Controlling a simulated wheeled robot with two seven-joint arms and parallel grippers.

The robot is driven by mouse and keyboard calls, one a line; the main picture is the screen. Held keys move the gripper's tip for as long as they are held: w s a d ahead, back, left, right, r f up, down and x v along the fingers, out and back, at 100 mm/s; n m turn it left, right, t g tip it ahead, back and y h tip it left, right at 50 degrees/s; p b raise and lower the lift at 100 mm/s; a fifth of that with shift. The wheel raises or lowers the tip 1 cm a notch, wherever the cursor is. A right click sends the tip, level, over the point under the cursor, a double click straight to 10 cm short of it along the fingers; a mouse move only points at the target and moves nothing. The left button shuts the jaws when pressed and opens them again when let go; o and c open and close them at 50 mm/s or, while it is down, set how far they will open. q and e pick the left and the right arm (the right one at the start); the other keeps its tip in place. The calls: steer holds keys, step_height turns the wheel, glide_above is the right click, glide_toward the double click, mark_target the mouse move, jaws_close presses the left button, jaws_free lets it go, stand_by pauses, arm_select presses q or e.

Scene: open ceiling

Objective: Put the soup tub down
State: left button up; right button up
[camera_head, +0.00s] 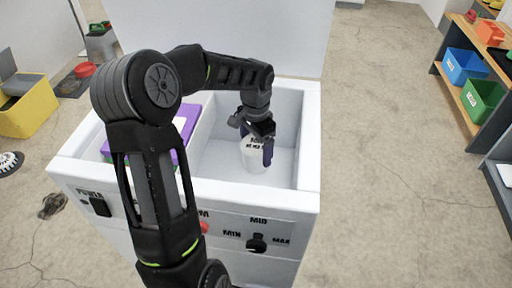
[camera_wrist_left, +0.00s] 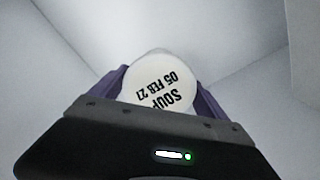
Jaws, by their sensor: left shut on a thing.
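The soup tub (camera_head: 255,158) is a white round tub inside the right compartment of an open white chest (camera_head: 308,140). Its lid, marked "SOUP 05 FEB 27", shows in the left wrist view (camera_wrist_left: 158,84). My left gripper (camera_head: 256,144) reaches down into the compartment and is shut on the tub, with a purple finger on either side of it in the wrist view. The tub looks upright. I cannot tell whether its base touches the compartment floor. My right gripper is not in view.
A divider (camera_head: 204,125) splits the chest. Purple-lidded boxes (camera_head: 185,128) stand in the left compartment, partly behind my arm. The raised lid (camera_head: 230,35) stands at the back. Compartment floor around the tub is bare. A shelf with blue (camera_head: 464,66) and green (camera_head: 482,100) bins stands far right.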

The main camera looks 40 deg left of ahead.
arm_select(q)
steer(key=shift+f, duration=0.1)
steer(key=o, duration=1.8)
steer(key=shift+c, duration=0.2)
step_height(320, 180, up, 12)
steer(key=p, duration=0.3)
